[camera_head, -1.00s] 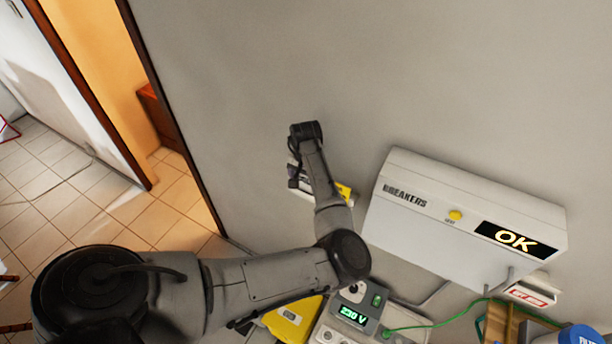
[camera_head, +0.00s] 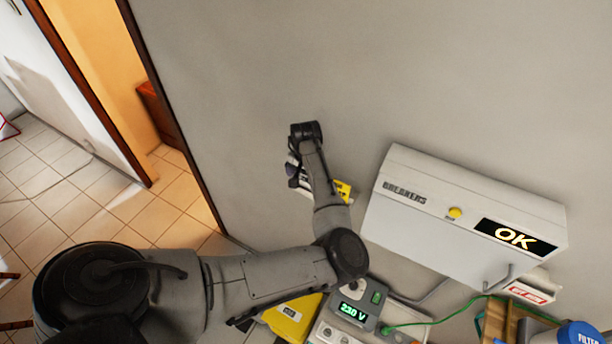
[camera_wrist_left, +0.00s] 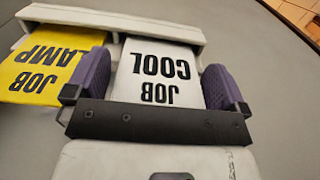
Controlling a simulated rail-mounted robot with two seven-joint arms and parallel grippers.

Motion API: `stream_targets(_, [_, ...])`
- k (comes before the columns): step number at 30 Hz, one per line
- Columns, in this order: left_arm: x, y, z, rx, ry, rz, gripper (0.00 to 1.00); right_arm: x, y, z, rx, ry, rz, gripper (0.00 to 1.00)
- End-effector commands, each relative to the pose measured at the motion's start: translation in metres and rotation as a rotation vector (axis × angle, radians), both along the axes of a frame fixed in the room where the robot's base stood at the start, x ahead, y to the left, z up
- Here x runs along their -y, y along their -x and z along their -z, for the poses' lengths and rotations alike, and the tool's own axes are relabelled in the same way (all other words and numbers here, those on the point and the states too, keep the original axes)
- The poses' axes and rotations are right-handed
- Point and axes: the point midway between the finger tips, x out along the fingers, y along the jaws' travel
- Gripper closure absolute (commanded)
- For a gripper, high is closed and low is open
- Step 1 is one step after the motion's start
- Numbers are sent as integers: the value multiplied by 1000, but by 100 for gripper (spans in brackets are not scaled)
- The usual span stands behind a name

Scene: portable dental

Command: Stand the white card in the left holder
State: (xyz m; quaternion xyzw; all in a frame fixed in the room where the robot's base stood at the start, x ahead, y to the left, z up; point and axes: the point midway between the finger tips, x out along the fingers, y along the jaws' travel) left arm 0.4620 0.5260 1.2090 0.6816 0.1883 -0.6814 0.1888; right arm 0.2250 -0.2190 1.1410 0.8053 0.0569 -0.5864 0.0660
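The white card (camera_wrist_left: 158,70), lettered JOB COOL, shows in the left wrist view between the purple finger pads of my left gripper (camera_wrist_left: 157,85). Its far end meets the white holder (camera_wrist_left: 115,18) on the wall. The pads stand wide apart at the card's two side edges, and the gripper looks open; any slim gap is hard to judge. A yellow card (camera_wrist_left: 40,68), lettered JOB LAMP, is at the holder left of the gripper. In the head view my left gripper (camera_head: 294,172) is at the wall, partly hiding the holder; the yellow card (camera_head: 343,190) shows behind my arm.
A breaker box (camera_head: 465,220) with an OK display is on the wall to the right. Below are a 230 V unit (camera_head: 355,308), a yellow object (camera_head: 290,318), a green cable (camera_head: 430,322) and a blue-lidded container (camera_head: 580,335). Wall above the gripper is clear.

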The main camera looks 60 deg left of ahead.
Motion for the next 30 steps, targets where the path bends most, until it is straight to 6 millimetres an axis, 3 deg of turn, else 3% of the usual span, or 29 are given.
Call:
stream_targets(8, [0, 0, -9, 2, -1, -1, 0, -1, 0, 2, 1, -3, 2, 100])
stream_targets(21, [-1, 0, -91, 3, -3, -2, 0, -3, 0, 15, 0, -11, 7, 100])
stream_targets(30, [0, 0, -130, 2, -1, 0, 0, -3, 0, 18, 1, -10, 6, 100])
